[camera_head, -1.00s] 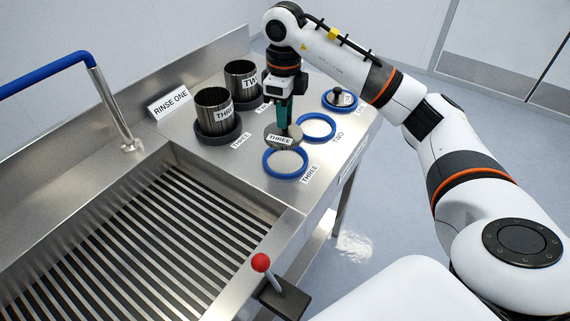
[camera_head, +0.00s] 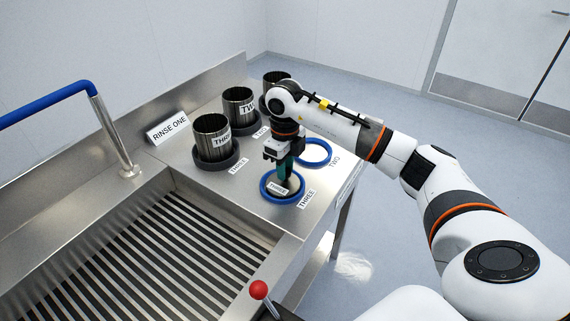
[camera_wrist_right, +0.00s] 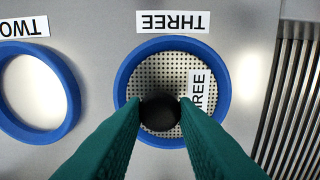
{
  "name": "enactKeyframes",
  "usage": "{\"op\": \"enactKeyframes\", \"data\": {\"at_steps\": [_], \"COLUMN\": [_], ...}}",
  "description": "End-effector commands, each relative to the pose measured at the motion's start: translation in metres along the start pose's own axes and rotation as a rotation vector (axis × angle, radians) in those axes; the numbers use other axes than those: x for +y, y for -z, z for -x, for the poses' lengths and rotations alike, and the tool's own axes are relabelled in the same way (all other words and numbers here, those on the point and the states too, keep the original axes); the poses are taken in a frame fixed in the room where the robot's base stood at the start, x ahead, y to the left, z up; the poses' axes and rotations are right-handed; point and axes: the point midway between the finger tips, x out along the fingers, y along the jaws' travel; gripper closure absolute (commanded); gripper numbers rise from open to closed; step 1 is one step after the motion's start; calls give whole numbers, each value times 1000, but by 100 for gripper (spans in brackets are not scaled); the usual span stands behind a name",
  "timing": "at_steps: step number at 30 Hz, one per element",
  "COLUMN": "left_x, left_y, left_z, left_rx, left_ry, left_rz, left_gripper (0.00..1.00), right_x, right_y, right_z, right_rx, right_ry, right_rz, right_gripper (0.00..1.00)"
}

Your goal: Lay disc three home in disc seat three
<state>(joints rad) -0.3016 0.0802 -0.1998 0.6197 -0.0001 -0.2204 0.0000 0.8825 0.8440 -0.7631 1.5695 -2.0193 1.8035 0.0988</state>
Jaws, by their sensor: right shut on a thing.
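Disc three (camera_head: 278,188) is a round perforated metal plate with a THREE label and a dark knob. In the right wrist view disc three (camera_wrist_right: 150,77) lies inside the outline of the blue ring of disc seat three (camera_wrist_right: 222,105), which also shows in the head view (camera_head: 265,193). I cannot tell whether the disc rests on the seat or hangs just above it. My right gripper (camera_head: 285,174) points down over the seat, its green fingers shut on the disc's knob (camera_wrist_right: 160,112). My left gripper is not in view.
Disc seat two (camera_head: 328,155) is an empty blue ring beside seat three. Metal cylinders marked THREE (camera_head: 212,137) and TWO (camera_head: 238,106) stand behind in dark bases. A slatted sink (camera_head: 180,245) lies to the left, and a red-knobbed lever (camera_head: 259,290) stands in front.

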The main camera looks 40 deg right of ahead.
Motion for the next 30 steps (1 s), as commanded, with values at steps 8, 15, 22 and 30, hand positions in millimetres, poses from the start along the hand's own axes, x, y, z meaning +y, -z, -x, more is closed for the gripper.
{"op": "enactKeyframes", "data": {"at_steps": [8, 15, 22, 30], "left_x": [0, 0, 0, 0], "left_y": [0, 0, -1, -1], "left_z": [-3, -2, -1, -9], "left_rx": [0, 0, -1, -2], "left_ry": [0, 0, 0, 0], "left_rz": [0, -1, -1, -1], "left_gripper": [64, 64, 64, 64], "right_x": [0, 0, 0, 0], "right_y": [0, 0, 0, 2], "right_z": [-3, -2, 0, 37], "right_rx": [2, 1, 1, 8], "right_ry": [-1, 0, 0, -3], "right_rz": [1, 1, 1, 2], "right_gripper": [100, 52, 52, 52]}}
